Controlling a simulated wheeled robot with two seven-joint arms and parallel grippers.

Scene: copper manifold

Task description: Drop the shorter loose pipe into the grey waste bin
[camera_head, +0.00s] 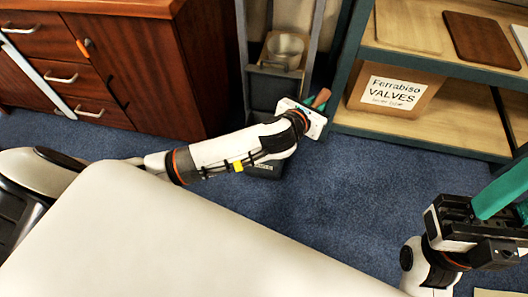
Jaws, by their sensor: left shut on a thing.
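My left gripper (319,106) is at the end of the arm that reaches to the middle of the view, over the floor. It is mostly hidden behind its white wrist plate. A short stretch of copper pipe (321,97) shows at its teal fingers, and the gripper is shut on it. The pipe's full length is hidden. A dark grey container (268,92) stands behind the arm, between grey upright legs; I cannot tell whether it is the waste bin. My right gripper (508,198) is at the right edge, partly cut off, and its opening is unclear.
A wooden drawer cabinet (140,60) stands at the upper left. A shelf rack (440,140) with a box marked Ferrabiso Valves (395,91) stands at the upper right. A bucket (284,47) sits between the grey legs. Blue carpet (350,205) is clear in the middle.

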